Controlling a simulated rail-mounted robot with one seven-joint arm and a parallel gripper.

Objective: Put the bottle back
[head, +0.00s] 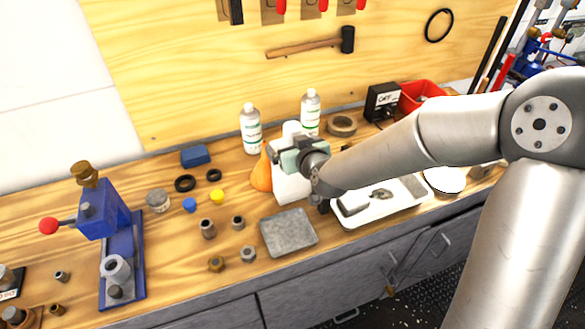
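Two white bottles with green-and-white labels stand upright at the back of the bench, a left one (250,128) and a right one (310,112). A white bottle-like container (290,188) stands in front of them, with its top showing just above my gripper (284,152). My gripper is across the upper part of this container and hides much of it. Whether the fingers are closed on it or only beside it cannot be told. It looks upright, and its base seems at or close to the bench top.
An orange cone-shaped thing (262,174) is close at the container's left. A grey metal plate (288,232) lies in front, and a white tray (408,192) lies to the right. A tape roll (341,125) sits behind. A blue press (104,212) stands left, with several small parts between.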

